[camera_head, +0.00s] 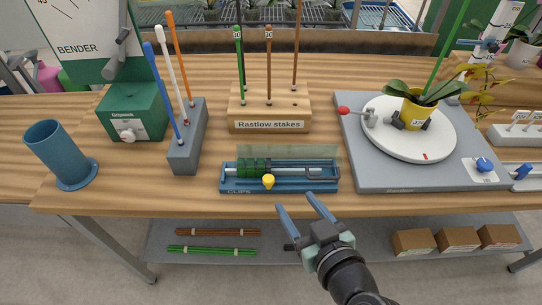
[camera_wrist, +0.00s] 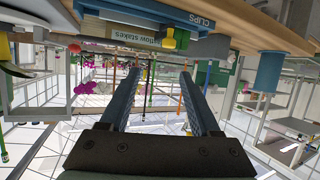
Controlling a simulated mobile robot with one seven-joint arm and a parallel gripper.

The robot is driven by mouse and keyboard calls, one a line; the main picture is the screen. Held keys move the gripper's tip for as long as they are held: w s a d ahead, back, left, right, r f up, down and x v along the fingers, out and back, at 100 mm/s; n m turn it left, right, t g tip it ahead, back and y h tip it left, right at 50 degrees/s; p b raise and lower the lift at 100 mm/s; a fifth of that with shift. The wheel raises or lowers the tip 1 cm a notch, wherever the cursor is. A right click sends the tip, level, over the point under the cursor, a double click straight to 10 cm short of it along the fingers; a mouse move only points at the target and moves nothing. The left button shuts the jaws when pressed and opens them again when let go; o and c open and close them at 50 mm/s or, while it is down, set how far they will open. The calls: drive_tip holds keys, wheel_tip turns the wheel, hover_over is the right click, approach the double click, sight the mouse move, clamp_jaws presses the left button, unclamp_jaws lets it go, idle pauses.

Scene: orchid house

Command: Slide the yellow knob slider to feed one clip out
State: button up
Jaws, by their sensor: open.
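The blue clip dispenser (camera_head: 232,186), marked CLIPS, sits near the front edge of the bench. It has a clear cover, green clips (camera_head: 254,167) at its left and a pale rod (camera_head: 300,170). The yellow knob (camera_head: 268,181) sticks out at its front, left of the middle. My gripper (camera_head: 299,208) is open and empty, in front of the bench edge, to the right of the knob and apart from it. The wrist view appears upside down; the dispenser (camera_wrist: 150,18) and yellow knob (camera_wrist: 169,38) show at its top, beyond my open fingers (camera_wrist: 160,78).
Behind the dispenser stands the wooden Rastlow stakes block (camera_head: 242,110). A grey block with coloured sticks (camera_head: 187,150) and a blue cup (camera_head: 60,155) are left. A grey board (camera_head: 365,172) with a round turntable and potted orchid is close at right. The bench front (camera_head: 150,205) is clear.

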sight(269, 180)
drive_tip(key=x, duration=0.4)
drive_tip(key=p+x, duration=0.1)
drive_tip(key=x, duration=0.3)
drive_tip(key=s+a+f+x, duration=0.1)
drive_tip(key=x, duration=0.3)
drive_tip(key=shift+a+f+p, duration=0.1)
drive_tip(key=shift+p, duration=0.2)
clamp_jaws()
drive_tip(key=shift+g, duration=0.3)
idle(0.9)
